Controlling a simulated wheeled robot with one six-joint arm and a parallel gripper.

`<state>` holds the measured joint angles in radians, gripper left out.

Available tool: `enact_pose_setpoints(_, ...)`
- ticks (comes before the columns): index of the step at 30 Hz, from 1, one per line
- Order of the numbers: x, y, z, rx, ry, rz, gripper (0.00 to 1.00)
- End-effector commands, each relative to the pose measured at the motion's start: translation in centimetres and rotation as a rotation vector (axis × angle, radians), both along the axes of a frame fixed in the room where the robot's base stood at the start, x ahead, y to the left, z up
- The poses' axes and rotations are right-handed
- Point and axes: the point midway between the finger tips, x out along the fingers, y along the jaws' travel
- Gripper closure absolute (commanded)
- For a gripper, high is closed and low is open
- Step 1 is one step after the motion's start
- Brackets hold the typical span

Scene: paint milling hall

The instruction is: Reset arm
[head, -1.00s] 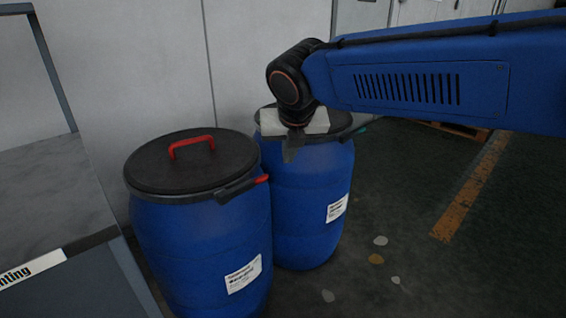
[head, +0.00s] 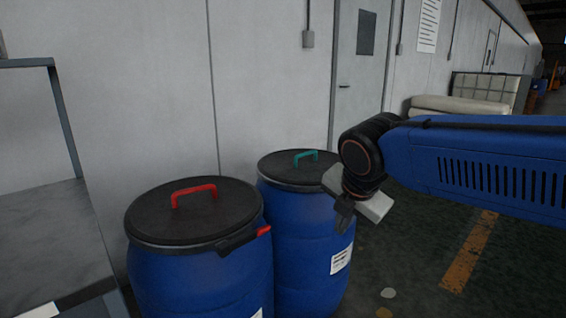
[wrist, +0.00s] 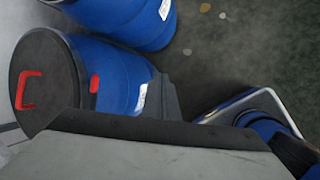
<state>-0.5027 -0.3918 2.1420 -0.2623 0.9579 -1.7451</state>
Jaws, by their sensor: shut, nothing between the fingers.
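My arm reaches in from the right in the head view. My gripper (head: 344,214) points down, shut and empty, just in front of the right side of the rear barrel. Its dark fingers also show in the wrist view (wrist: 170,98). The rear blue barrel (head: 298,240) has a black lid with a teal handle (head: 306,155). The nearer blue barrel (head: 190,285) has a black lid with a red handle (head: 194,191) and a red-tipped clamp lever. Both barrels stand upright with lids on.
A grey bench (head: 50,240) stands at the left. A pale wall with a door (head: 362,90) runs behind the barrels. A light padded stack (head: 460,105) lies back right. The floor right of the barrels has an orange stripe (head: 468,250) and looks mostly open.

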Motion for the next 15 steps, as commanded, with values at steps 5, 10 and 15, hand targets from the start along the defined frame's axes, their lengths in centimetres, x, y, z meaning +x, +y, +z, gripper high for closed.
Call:
enact_pose_setpoints(5, -2.9, -4.7, -1.7, 0.190, 0.025, -0.389, 1.00)
enact_pose_setpoints(10, -5.9, -8.2, -3.7, 0.371, 0.046, -0.762, 1.00)
enact_pose_setpoints(15, -9.0, -11.1, -5.8, 0.549, 0.058, -1.136, 1.00)
